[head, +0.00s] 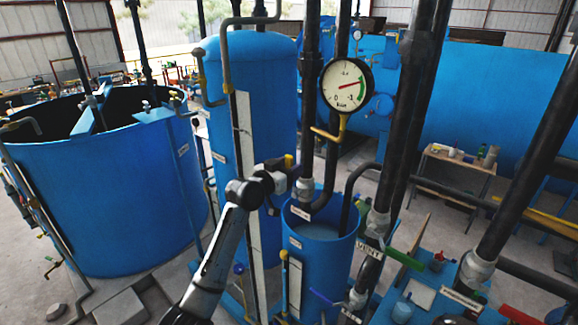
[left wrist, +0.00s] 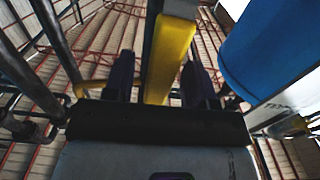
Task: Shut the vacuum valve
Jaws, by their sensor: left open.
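A yellow bar-like handle (left wrist: 172,55) runs between the two dark fingers of my left gripper (left wrist: 158,80) in the left wrist view. The fingers are open, one on each side of it; I cannot tell whether either touches it. In the head view my left gripper (head: 284,168) is at the dark vertical pipe above the small blue tank. A small yellow end (head: 289,160) shows beside it, and the rest is hidden behind the gripper. A label (head: 300,212) on the pipe below is too small to read, so I cannot confirm this is the vacuum valve. My right gripper is not in view.
A dial gauge (head: 347,85) stands above and to the right of my gripper. A tall blue tank (head: 262,80) rises behind it. The small open blue tank (head: 318,262) is below. A pipe labelled VENT (head: 369,250) and a green lever (head: 404,259) are to the right.

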